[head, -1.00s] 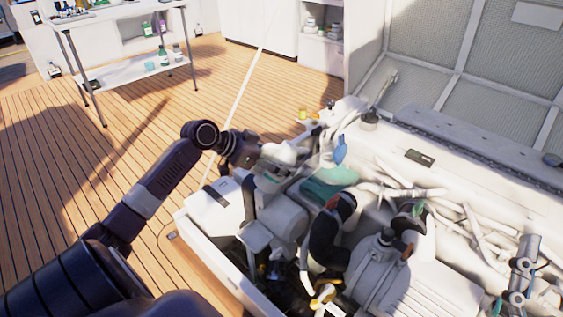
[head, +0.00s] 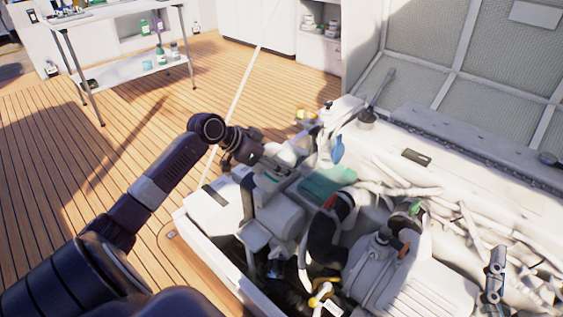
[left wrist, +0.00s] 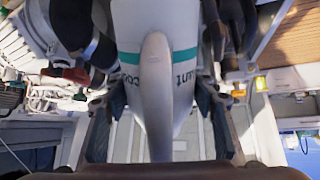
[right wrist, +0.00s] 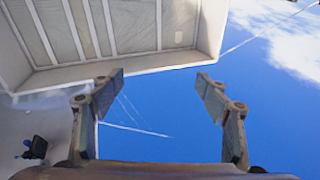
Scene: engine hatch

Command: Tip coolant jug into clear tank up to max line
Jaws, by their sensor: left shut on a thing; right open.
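A white coolant jug (left wrist: 185,35) with a teal band and part of its lettering fills the middle of the left wrist view, handle toward the camera. My left gripper (head: 286,156) is shut on the jug, with a finger on each side of the handle in the left wrist view. In the head view it is over the far left part of the engine, where jug and pale parts blend. I cannot pick out the clear tank, its max line or the jug's mouth.
The engine bay is crowded with pale hoses (head: 470,225), a black hose (head: 322,240) and a teal-green part (head: 326,183). A grey rod (head: 380,92) stands up behind. A paneled hatch lid (head: 495,60) rises at the back right.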

